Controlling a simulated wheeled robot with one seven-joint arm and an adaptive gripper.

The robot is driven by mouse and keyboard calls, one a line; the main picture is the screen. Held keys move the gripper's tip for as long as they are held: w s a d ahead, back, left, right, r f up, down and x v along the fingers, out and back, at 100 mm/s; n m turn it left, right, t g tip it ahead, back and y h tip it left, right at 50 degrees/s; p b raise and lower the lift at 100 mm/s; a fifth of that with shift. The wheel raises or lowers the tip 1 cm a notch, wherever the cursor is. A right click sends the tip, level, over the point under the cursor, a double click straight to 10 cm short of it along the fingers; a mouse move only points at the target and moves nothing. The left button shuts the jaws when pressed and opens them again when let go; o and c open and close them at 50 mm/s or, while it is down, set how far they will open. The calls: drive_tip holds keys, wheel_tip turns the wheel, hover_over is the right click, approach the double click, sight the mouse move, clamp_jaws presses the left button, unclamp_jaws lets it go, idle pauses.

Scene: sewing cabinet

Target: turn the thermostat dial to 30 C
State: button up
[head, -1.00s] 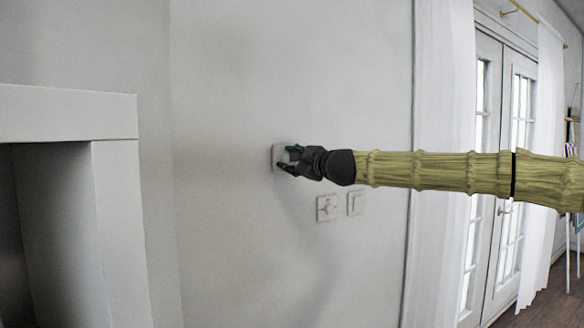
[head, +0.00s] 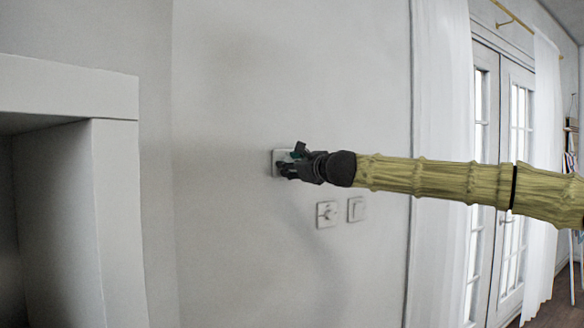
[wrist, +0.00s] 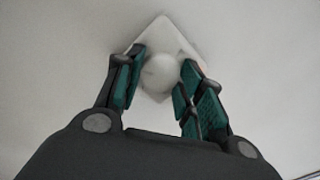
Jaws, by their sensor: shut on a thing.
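The thermostat is a pale square plate (head: 276,163) on the wall, partly hidden behind my gripper in the head view. In the wrist view its plate (wrist: 166,32) shows as a diamond with a round white dial (wrist: 160,73) in the middle. My gripper (wrist: 160,77) has its two green-padded fingers on either side of the dial, shut on it. The gripper (head: 288,162) also shows at the plate in the head view. No scale or number on the dial can be read.
Two wall plates, one with a round part (head: 327,214) and a flat switch (head: 356,209), sit below and right of the thermostat. A white fireplace-like surround (head: 110,180) stands at left. A white curtain (head: 440,130) and glazed doors (head: 487,170) are at right.

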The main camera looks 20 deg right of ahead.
drive_tip(key=o, duration=1.1)
drive_tip(key=shift+d, duration=0.15)
drive_tip(key=shift+c, duration=0.2)
drive_tip(key=v, duration=1.2)
